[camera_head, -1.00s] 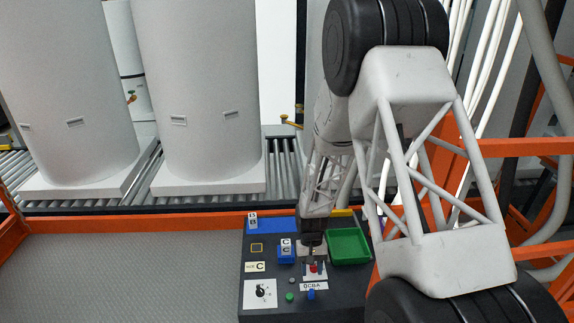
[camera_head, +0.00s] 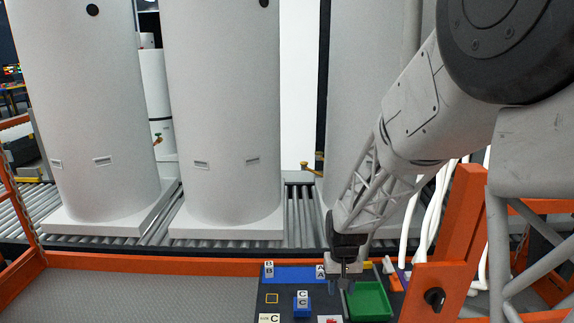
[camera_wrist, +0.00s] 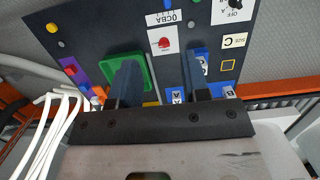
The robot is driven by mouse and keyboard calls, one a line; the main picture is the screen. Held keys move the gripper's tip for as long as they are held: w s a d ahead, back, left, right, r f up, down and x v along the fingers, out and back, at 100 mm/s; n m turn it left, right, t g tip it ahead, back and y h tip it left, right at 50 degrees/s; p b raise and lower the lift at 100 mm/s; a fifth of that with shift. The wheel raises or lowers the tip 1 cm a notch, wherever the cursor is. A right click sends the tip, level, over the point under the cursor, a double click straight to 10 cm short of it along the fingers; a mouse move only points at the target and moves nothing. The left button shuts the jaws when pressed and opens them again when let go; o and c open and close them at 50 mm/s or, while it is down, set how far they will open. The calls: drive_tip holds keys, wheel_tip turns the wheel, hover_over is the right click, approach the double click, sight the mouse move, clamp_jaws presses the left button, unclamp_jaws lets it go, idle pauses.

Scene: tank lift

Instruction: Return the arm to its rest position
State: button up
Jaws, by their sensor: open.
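My gripper (camera_head: 345,284) hangs from the arm over the back part of the dark control panel (camera_wrist: 105,28), pointing down. In the wrist view its two fingers (camera_wrist: 160,78) are apart with nothing between them. In that view one finger overlaps the green tray (camera_wrist: 138,68) and the other overlaps the blue area with lettered blocks. In the head view the green tray (camera_head: 369,302) lies just right of the gripper. The block marked A (camera_head: 321,271) is just left of it, on the blue strip (camera_head: 292,273).
A B block (camera_head: 268,269) and a C block (camera_head: 303,303) sit on the panel; a red button (camera_wrist: 164,43) shows too. An orange rail (camera_head: 150,264) runs behind. Tall white tanks (camera_head: 222,110) stand on rollers. White pipes (camera_wrist: 48,130) and an orange post (camera_head: 452,240) are close by.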

drive_tip(key=s+d+r+t, duration=0.15)
drive_tip(key=s+r, duration=0.35)
drive_tip(key=r, duration=0.5)
drive_tip(key=s+d+r+t, duration=0.1)
drive_tip(key=s+r+t, duration=0.1)
drive_tip(key=s+r, duration=0.55)
drive_tip(key=s+d+r+t, duration=0.1)
drive_tip(key=s+r+t, duration=0.3)
drive_tip(key=s+r, duration=1.1)
wheel_tip(320, 180, down, 11)
drive_tip(key=g, duration=0.3)
drive_tip(key=shift+s+d+f, duration=0.15)
drive_tip(key=shift+d, duration=0.05)
idle(3.1)
